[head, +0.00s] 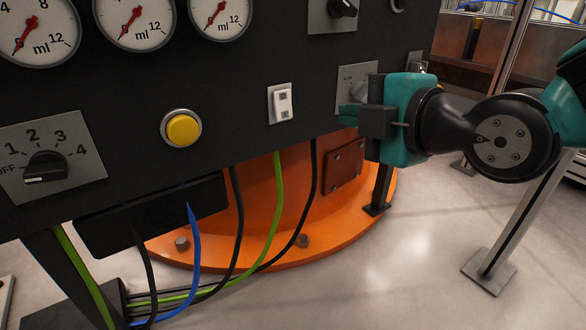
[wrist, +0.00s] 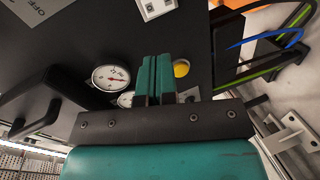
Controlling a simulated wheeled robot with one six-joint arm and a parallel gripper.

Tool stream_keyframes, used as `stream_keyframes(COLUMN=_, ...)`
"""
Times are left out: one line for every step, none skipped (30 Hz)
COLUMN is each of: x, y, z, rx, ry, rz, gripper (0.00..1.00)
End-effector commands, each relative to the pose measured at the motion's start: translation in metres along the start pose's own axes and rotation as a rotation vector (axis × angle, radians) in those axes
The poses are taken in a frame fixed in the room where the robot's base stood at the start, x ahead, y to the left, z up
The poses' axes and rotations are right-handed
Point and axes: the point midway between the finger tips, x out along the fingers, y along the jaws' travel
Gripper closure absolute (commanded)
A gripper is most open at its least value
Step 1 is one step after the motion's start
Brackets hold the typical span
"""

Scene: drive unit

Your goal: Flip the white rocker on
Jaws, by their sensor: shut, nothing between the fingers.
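The white rocker (head: 283,104) is a small upright switch on the dark panel in the head view, with one mark near its top and one near its bottom. I cannot tell which half is pressed in. A white switch that looks like the rocker (wrist: 155,8) is cut off by the top edge of the wrist view. My gripper (head: 346,115) is to the right of the rocker in the head view, apart from it, in front of a grey switch plate. Its teal fingers (wrist: 157,62) are together and empty in the wrist view.
A yellow button (head: 183,130) and a rotary dial (head: 46,168) are left of the rocker. Gauges (head: 134,18) sit above. A grey plate with a knob (head: 357,91) is partly hidden behind my gripper. Cables (head: 236,220) hang below the panel, before an orange base (head: 262,180).

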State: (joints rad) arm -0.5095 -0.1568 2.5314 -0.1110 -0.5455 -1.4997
Motion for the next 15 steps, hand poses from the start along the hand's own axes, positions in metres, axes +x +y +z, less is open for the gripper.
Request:
stream_keyframes(x=0.008, y=-0.024, z=0.003, rx=-0.038, ry=0.001, rz=0.025, gripper=1.00)
stream_keyframes(x=0.010, y=-0.027, z=0.004, rx=-0.059, ry=0.001, rz=0.039, gripper=1.00)
stream_keyframes(x=0.012, y=-0.030, z=0.004, rx=-0.084, ry=0.000, rz=0.056, gripper=1.00)
stream_keyframes(x=0.013, y=-0.032, z=0.005, rx=-0.100, ry=-0.001, rz=0.066, gripper=1.00)
stream_keyframes(x=0.014, y=-0.034, z=0.005, rx=-0.113, ry=-0.002, rz=0.075, gripper=1.00)
stream_keyframes(x=0.015, y=-0.035, z=0.005, rx=-0.128, ry=-0.004, rz=0.085, gripper=1.00)
stream_keyframes(x=0.015, y=-0.035, z=0.006, rx=-0.137, ry=-0.004, rz=0.090, gripper=1.00)
stream_keyframes(x=0.015, y=-0.035, z=0.006, rx=-0.143, ry=-0.005, rz=0.094, gripper=1.00)
stream_keyframes(x=0.016, y=-0.035, z=0.006, rx=-0.149, ry=-0.006, rz=0.098, gripper=1.00)
stream_keyframes(x=0.016, y=-0.035, z=0.006, rx=-0.152, ry=-0.006, rz=0.100, gripper=1.00)
stream_keyframes(x=0.015, y=-0.034, z=0.006, rx=-0.154, ry=-0.006, rz=0.101, gripper=1.00)
stream_keyframes(x=0.015, y=-0.033, z=0.005, rx=-0.154, ry=-0.006, rz=0.101, gripper=1.00)
stream_keyframes(x=0.015, y=-0.033, z=0.005, rx=-0.154, ry=-0.006, rz=0.101, gripper=1.00)
stream_keyframes(x=0.015, y=-0.033, z=0.005, rx=-0.154, ry=-0.006, rz=0.101, gripper=1.00)
stream_keyframes(x=0.015, y=-0.033, z=0.005, rx=-0.153, ry=-0.006, rz=0.100, gripper=1.00)
